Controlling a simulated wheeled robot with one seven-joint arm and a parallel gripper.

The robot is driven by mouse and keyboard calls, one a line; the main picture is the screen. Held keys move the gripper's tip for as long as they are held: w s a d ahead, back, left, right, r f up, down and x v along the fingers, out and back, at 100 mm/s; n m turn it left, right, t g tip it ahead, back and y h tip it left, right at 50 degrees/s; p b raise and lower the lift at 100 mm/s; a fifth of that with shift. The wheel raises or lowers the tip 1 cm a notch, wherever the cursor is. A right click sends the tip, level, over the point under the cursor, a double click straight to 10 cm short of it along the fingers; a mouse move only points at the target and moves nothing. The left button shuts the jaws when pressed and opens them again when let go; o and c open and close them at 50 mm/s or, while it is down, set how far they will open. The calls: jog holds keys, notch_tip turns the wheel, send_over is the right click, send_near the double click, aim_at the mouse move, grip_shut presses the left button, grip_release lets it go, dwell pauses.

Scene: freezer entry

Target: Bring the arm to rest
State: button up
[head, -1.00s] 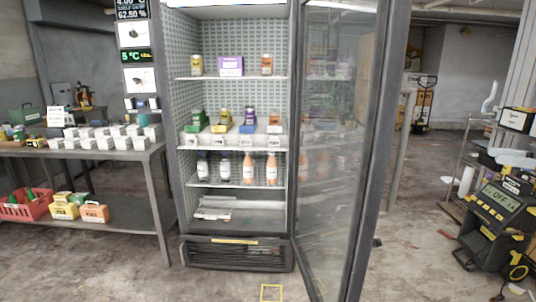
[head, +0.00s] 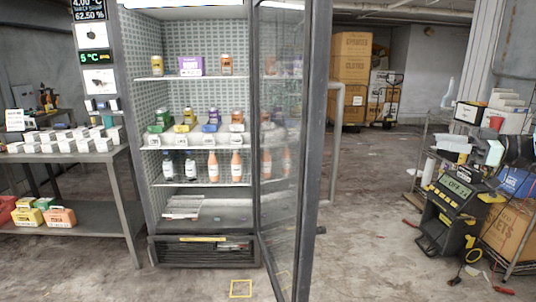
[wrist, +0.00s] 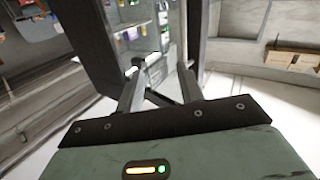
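My gripper (wrist: 163,68) shows in the wrist view with its two fingers apart and nothing held between them. A dark bar shows low between the fingers; I cannot tell what it is. The fingertips point towards the cooler and its door in that tilted view, but the distance is unclear. In the head view, the glass-door cooler (head: 132,120) stands left of centre, and its door (head: 318,130) is swung open towards me. A dark and pale green part at the right edge of the head view may be my arm; the fingers cannot be made out there.
A grey table (head: 128,185) with white boxes stands left of the cooler. A black machine with a display (head: 458,190) and a loaded rack (head: 420,165) stand at the right. Stacked cartons (head: 350,75) are at the back. Floor between door and machine is mostly clear.

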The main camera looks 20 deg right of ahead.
jog(key=w+a+f+m+t+h, duration=0.2)
jog(key=w+a+m+h, duration=0.5)
jog(key=w+a+h, duration=0.5)
jog(key=s+a+f+m+g, duration=0.1)
jog(key=s+a+f+g, duration=0.55)
jog(key=s+a, duration=0.3)
jog(key=s+a+f+m+g, duration=0.2)
jog(key=s+a+f+g, duration=0.3)
jog(key=s+a+f, duration=0.35)
jog(key=s+a+r+n+g, duration=0.1)
jog(key=s+a+n, duration=0.3)
jog(key=s+a, duration=0.4)
jog(key=s+a+r+n+g, duration=0.1)
jog(key=s+a+n, duration=0.3)
jog(key=s+a, duration=0.5)
jog(key=shift+s+a+r+g+y, duration=0.15)
jog(key=shift+a+r+g+y, duration=0.2)
jog(key=shift+a+g, duration=0.65)
